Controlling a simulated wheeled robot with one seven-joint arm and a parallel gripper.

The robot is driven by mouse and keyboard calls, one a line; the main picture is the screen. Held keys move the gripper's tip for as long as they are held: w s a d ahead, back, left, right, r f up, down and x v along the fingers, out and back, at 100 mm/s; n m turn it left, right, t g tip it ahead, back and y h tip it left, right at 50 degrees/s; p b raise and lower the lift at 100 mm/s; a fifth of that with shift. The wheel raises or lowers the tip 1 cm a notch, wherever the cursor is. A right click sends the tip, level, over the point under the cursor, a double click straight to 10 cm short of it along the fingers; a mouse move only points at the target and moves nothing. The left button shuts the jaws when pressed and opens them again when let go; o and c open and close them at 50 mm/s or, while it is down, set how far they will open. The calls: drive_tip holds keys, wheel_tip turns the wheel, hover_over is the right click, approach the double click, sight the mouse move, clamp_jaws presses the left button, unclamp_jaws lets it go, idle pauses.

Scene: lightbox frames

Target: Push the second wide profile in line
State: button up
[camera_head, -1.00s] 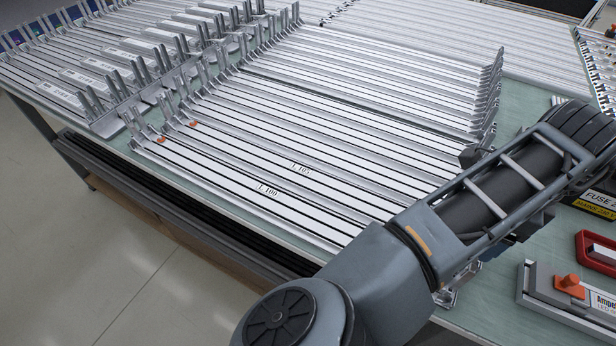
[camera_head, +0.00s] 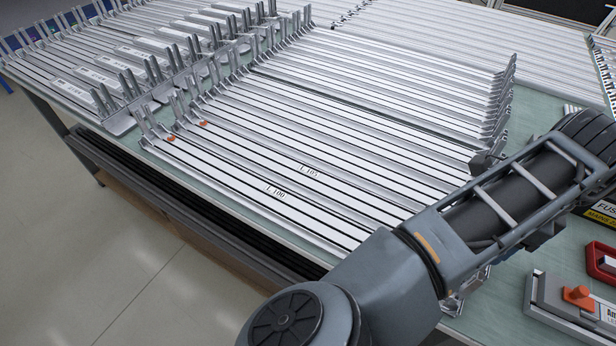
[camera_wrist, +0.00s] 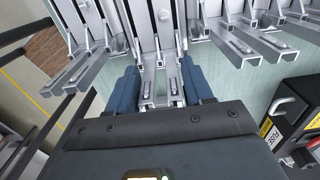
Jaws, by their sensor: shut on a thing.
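The wide white-faced profiles lie side by side on the table. The one marked L 100 (camera_head: 250,180) is nearest the front edge, and the one marked L 105 (camera_head: 335,185) lies behind it. Both have an orange dot near their far left ends. In the wrist view my gripper (camera_wrist: 160,90) has its two blue fingers on either side of a metal profile end (camera_wrist: 147,60) and is shut on it. I cannot tell which label this profile bears. In the head view my arm hides the gripper and the near ends.
More profiles with upright brackets (camera_head: 420,85) lie behind, close together. Labelled bracketed units (camera_head: 125,75) stand at the left. A grey fixture with an orange knob (camera_head: 575,305) and a red frame (camera_head: 600,262) sit at the right. Bare green tabletop (camera_head: 500,290) shows near my arm.

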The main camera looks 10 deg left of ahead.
drive_tip(key=shift+w+a, duration=0.25)
drive_tip(key=shift+a, duration=0.5)
drive_tip(key=shift+w+a, duration=0.2)
drive_tip(key=shift+a, duration=0.5)
idle(0.8)
drive_tip(key=o, duration=1.3)
drive_tip(key=shift+c, duration=0.2)
